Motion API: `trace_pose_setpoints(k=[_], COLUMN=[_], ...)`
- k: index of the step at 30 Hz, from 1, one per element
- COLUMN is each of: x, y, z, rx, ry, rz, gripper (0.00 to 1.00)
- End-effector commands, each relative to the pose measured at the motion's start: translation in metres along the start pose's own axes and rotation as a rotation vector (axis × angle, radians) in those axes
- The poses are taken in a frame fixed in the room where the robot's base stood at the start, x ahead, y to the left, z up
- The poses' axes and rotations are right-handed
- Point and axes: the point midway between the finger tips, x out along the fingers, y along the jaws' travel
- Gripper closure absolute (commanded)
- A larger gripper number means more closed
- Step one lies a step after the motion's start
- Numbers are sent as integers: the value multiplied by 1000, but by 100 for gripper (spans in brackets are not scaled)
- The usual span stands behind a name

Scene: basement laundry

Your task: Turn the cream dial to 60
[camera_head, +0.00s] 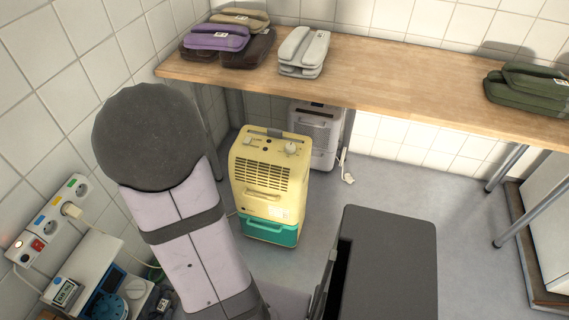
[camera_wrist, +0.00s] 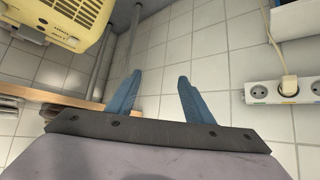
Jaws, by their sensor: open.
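A pale cream dial (camera_head: 291,148) sits on the top panel of the yellow dehumidifier (camera_head: 268,180), at its right side; its setting is too small to read. A second pale knob (camera_head: 133,287) is on the white unit at lower left, beside a blue dial (camera_head: 110,307). My gripper (camera_wrist: 159,76) is open and empty in the wrist view, its two blue fingers apart in front of the tiled wall. It touches nothing there. The dehumidifier also shows at the wrist view's upper left (camera_wrist: 70,18). My gripper is not visible in the head view.
A wooden worktop (camera_head: 400,85) with folded bags runs above and behind the dehumidifier. A white appliance (camera_head: 318,130) stands behind it. A dark grey box (camera_head: 388,265) is at front centre. A power strip (camera_head: 45,225) with a plugged cord is on the left wall.

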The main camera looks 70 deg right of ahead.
Motion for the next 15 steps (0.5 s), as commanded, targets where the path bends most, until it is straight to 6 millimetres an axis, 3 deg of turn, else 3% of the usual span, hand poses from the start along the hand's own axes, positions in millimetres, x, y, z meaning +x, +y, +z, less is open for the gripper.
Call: trace_pose_setpoints(k=[1,6,15], x=[24,58,81], y=[23,93,220], z=[16,27,70], rx=[34,121,232], ry=[42,201,480], rz=[35,138,338], gripper=[53,53,53])
